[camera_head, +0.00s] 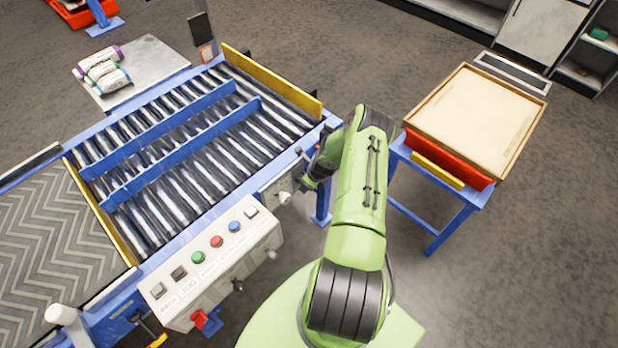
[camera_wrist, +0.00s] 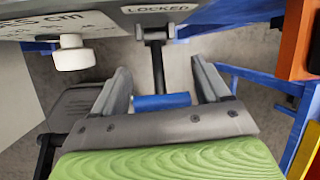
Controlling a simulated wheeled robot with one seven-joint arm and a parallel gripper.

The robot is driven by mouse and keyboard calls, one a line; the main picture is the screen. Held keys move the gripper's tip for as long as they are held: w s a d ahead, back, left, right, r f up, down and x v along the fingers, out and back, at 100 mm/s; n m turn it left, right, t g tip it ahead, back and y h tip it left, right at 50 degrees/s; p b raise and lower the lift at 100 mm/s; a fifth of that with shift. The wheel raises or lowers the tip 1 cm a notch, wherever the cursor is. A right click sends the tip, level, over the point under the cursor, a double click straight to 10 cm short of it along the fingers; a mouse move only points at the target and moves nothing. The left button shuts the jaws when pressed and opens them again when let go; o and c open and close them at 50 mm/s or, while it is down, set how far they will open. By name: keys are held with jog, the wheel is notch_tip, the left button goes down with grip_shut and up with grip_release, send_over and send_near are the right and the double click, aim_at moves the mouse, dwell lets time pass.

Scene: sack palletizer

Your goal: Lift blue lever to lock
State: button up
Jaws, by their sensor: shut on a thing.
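The blue lever (camera_wrist: 160,102) shows in the wrist view as a blue handle on a black stem hanging from a bracket under a panel. A plate marked LOCKED (camera_wrist: 160,8) is above the bracket. My gripper (camera_wrist: 160,75) has its two grey fingers on either side of the blue handle and is shut on it. In the head view, my gripper (camera_head: 308,182) is beside the conveyor's near right corner, partly covered by my green arm. The lever cannot be made out there.
The roller conveyor (camera_head: 180,150) with blue rails is at the left. A control box (camera_head: 215,262) with several buttons stands at its near side. A blue stand with a red crate (camera_head: 446,160) and cardboard is at the right. A white knob (camera_wrist: 73,52) is near the lever.

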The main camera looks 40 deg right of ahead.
jog(key=shift+w+d+r+g, duration=0.1)
jog(key=shift+d+r+g, duration=0.05)
jog(key=shift+g, duration=0.15)
jog(key=o, duration=1.4)
jog(key=p+v, duration=0.2)
jog(key=v, duration=1.3)
jog(key=shift+r, duration=0.3)
